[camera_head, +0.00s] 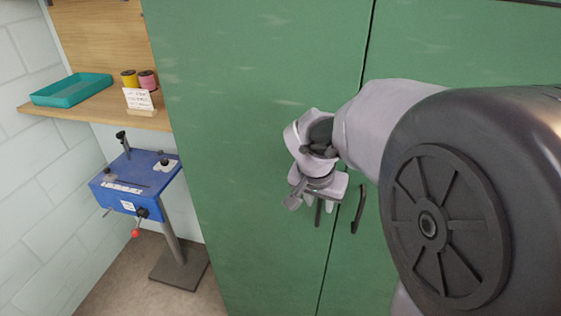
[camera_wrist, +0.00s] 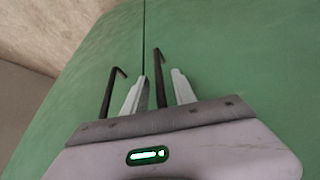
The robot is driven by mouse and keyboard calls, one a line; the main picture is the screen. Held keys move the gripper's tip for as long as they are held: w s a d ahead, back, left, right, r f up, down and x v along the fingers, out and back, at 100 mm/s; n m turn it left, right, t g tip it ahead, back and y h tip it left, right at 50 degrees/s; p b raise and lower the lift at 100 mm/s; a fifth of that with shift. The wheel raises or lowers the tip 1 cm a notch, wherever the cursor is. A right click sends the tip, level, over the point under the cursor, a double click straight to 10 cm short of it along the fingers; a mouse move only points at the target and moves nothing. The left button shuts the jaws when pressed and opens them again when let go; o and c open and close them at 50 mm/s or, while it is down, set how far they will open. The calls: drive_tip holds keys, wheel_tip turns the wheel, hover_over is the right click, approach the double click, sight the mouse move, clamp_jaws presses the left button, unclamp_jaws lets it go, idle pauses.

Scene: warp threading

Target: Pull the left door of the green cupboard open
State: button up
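The green cupboard shows in the head view, with its left door (camera_head: 235,150) and right door (camera_head: 460,55) meeting at a dark vertical seam; both look shut. The left door's dark handle (camera_head: 318,212) is partly hidden by my gripper (camera_head: 312,203). In the wrist view this handle (camera_wrist: 160,78) stands between the two pale fingers of my gripper (camera_wrist: 158,90). The fingers are apart, with a gap visible on each side of the handle. The right door's hooked handle (camera_head: 358,210) is outside the fingers; it also shows in the wrist view (camera_wrist: 112,92).
Left of the cupboard, a wooden shelf (camera_head: 95,112) holds a teal tray (camera_head: 72,90), yellow and pink spools and a small card. Below it, a blue device (camera_head: 135,180) stands on a post with a floor plate (camera_head: 180,268). Bare floor shows in front of it.

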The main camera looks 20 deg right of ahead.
clamp_jaws()
idle(1.3)
